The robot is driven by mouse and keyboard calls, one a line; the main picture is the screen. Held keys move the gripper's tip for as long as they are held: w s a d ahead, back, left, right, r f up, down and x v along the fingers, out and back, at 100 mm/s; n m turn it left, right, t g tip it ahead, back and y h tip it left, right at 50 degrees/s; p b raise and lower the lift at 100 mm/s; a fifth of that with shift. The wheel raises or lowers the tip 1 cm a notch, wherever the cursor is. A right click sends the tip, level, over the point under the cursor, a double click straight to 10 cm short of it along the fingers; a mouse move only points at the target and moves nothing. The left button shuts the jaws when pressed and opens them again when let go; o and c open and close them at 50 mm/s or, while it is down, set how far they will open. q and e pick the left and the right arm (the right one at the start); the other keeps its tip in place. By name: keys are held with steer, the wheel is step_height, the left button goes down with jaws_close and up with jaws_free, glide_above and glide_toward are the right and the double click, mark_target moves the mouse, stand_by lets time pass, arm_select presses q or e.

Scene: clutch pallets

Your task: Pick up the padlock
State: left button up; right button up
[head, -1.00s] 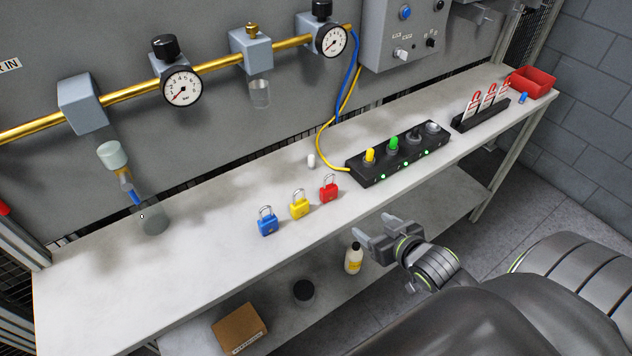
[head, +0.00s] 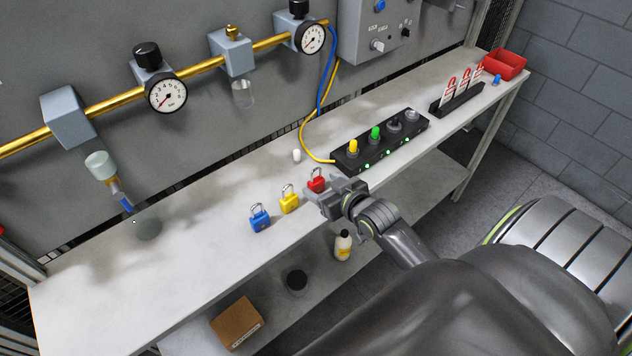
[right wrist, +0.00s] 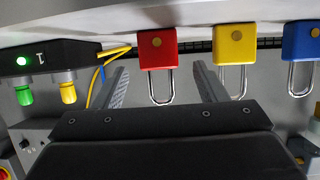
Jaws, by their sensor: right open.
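Three padlocks stand in a row on the bench: a blue padlock (head: 259,219), a yellow padlock (head: 289,201) and a red padlock (head: 316,182). My right gripper (head: 322,199) is open at the bench's front edge, close to the red padlock and partly in front of it. In the right wrist view the red padlock (right wrist: 158,48) shows between the two open fingers (right wrist: 160,88), with its shackle pointing down in the picture. The yellow padlock (right wrist: 233,46) and the blue padlock (right wrist: 301,42) are to its right there. My left gripper is not in view.
A black block with coloured plugs (head: 381,148) stands right of the padlocks. A tag rack (head: 458,101) and a red bin (head: 502,64) are farther right. The bench (head: 190,270) is clear at the left. A bottle (head: 343,246) and a box (head: 238,323) sit on the lower shelf.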

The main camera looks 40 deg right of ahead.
mark_target(312, 180)
steer(key=shift+f+p+x, duration=0.15)
steer(key=shift+p+x, duration=0.25)
steer(key=shift+x, duration=1.1)
steer(key=shift+f+p+x, duration=0.1)
steer(key=shift+p+x, duration=0.25)
steer(key=shift+x, duration=1.2)
steer(key=shift+s, duration=0.2)
steer(key=shift+c, duration=0.2)
steer(key=c, duration=1.1)
steer(key=shift+r+b, duration=0.4)
steer(key=shift+r, duration=4.65)
